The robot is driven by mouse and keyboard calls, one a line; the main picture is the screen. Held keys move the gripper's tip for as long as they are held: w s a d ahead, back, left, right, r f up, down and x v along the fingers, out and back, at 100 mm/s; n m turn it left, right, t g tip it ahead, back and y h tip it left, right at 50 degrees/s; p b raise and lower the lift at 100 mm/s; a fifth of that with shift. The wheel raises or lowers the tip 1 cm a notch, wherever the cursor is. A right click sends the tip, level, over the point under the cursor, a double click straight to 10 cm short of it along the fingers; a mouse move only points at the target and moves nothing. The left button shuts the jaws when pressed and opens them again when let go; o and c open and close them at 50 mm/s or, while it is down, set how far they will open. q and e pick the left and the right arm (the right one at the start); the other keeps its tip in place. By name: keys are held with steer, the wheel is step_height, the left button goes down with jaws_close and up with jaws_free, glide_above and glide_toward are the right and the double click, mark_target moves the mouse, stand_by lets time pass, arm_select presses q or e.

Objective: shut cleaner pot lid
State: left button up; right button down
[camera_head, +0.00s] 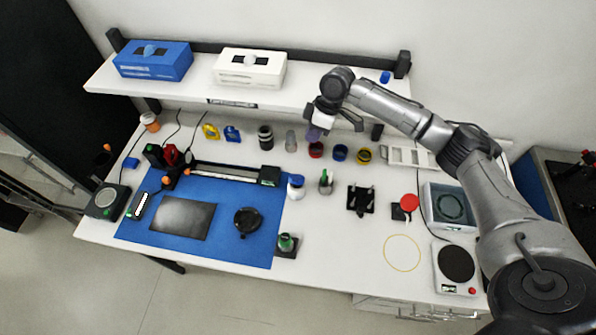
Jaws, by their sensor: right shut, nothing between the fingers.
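No pot here is clearly marked as the cleaner pot. Three small dark pots with coloured tops stand in a row at the back of the bench: a red one (316,150), a blue one (340,153) and a yellow one (364,156). A purple thing (313,133) shows just behind the red one, partly hidden by my right gripper; I cannot tell whether it is a raised lid. My right gripper (333,116) is shut and empty, above the back of the bench near these pots. My left gripper is out of view.
A shelf (200,88) with a blue box (153,62) and a white box (250,69) runs along the back. A blue mat (150,235) holds a dark plate and a round black piece (247,221). Bottles (295,187) and stands fill the middle.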

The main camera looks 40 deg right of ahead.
steer(key=p, duration=0.1)
glide_toward(294, 180)
steer(key=w+f, duration=0.2)
steer(key=shift+a+f, duration=0.1)
steer(key=shift+f, duration=0.15)
steer(key=shift+s+a+f+p, duration=0.3)
steer(key=shift+a+f, duration=0.1)
steer(key=shift+f, duration=0.2)
steer(key=shift+s+a+f+p, duration=0.25)
steer(key=shift+a+f, duration=0.1)
steer(key=shift+f, duration=0.25)
steer(key=shift+s+a+f, duration=0.2)
steer(key=shift+a+f, duration=0.1)
steer(key=shift+f, duration=0.25)
steer(key=shift+a, duration=0.1)
